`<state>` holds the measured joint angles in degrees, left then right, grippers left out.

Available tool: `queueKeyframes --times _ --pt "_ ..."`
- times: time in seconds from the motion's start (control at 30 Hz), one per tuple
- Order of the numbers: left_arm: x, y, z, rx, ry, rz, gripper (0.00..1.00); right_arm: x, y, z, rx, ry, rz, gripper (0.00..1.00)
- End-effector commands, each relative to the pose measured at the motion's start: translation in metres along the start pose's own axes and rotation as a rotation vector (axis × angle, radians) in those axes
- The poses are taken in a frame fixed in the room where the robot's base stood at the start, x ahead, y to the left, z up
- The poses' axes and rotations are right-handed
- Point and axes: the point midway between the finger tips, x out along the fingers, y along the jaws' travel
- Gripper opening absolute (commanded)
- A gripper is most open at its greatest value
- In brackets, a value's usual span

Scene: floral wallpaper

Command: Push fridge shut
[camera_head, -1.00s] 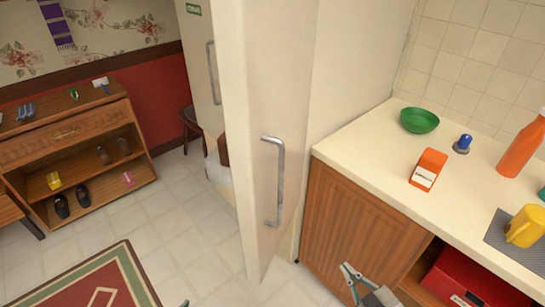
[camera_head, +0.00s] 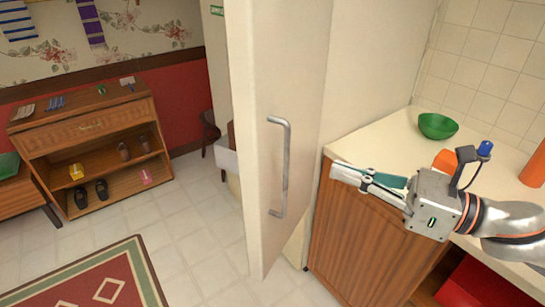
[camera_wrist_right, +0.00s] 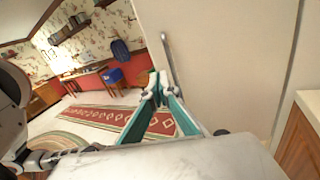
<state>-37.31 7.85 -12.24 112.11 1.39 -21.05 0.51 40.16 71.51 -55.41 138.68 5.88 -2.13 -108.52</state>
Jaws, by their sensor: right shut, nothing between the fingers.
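The fridge door (camera_head: 300,95) is a tall cream panel with a vertical metal handle (camera_head: 284,170) in the head view. A cream side surface lies to its right; I cannot tell how far the door stands open. In the right wrist view the cream panel (camera_wrist_right: 225,55) fills the upper right, with the handle (camera_wrist_right: 168,58) along its left part. My right gripper (camera_head: 338,173) is shut and empty, to the right of the handle, in front of the counter cabinet. Its fingers (camera_wrist_right: 158,82) point toward the handle's lower end in the wrist view. My left gripper is out of view.
The counter (camera_head: 385,138) on the right holds a green bowl (camera_head: 437,126) and orange items, one partly hidden by my right arm. A wooden shoe cabinet (camera_head: 95,150) stands at the left wall. A red rug (camera_head: 100,285) lies on otherwise clear tiled floor (camera_head: 200,235).

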Motion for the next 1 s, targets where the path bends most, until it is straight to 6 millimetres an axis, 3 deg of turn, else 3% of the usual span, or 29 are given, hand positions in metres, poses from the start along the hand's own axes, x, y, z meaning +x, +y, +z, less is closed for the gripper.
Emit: queueKeyframes --times 0.17,0.33,1.0 --pt "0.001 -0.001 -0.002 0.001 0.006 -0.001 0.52 -0.007 0.003 0.005 -0.106 0.012 0.007 0.00" --pt "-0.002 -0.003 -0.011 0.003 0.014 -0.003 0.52 0.005 0.003 0.008 -0.112 0.009 0.008 0.00" --pt "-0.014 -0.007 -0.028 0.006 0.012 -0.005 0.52 0.105 0.004 0.006 -0.107 0.011 0.009 0.00"
